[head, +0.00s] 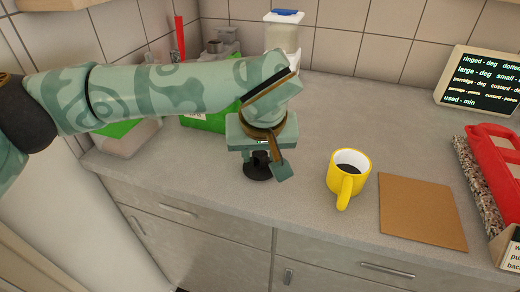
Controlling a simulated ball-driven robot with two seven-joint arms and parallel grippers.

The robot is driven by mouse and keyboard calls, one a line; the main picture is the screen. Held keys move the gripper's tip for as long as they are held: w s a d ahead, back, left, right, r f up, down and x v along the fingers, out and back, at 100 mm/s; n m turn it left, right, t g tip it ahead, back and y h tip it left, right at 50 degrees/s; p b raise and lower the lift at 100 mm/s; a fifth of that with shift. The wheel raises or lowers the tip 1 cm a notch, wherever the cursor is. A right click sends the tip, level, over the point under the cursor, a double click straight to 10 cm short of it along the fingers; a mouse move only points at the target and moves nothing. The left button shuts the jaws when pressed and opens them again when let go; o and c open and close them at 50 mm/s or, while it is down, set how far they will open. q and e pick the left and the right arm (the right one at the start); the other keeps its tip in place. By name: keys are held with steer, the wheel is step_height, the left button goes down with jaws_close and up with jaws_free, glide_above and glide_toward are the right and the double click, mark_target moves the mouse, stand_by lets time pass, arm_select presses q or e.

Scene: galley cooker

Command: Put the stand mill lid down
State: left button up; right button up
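My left gripper (268,165) points down over the counter, left of centre in the head view. A small black piece with a round, flat base (257,172) shows directly below the palm, beside that finger. I cannot tell whether the fingers grip it or whether it touches the counter. A pale, clear-sided appliance with a blue top part (284,35) stands at the back, behind my forearm. I cannot tell for sure which of these is the stand mill lid. My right gripper is out of view.
A yellow mug (347,178) with dark contents stands right of the gripper. A red object (494,158), a speckled slab (478,180) and a text display (481,78) are at the right. Grey counter (365,110) behind the mug is clear.

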arm_select(q)
steer(key=shift+o, duration=0.4)
steer(key=shift+r, duration=0.15)
steer(key=p+v, duration=0.4)
steer(key=v, duration=0.8)
steer(key=shift+p, duration=0.4)
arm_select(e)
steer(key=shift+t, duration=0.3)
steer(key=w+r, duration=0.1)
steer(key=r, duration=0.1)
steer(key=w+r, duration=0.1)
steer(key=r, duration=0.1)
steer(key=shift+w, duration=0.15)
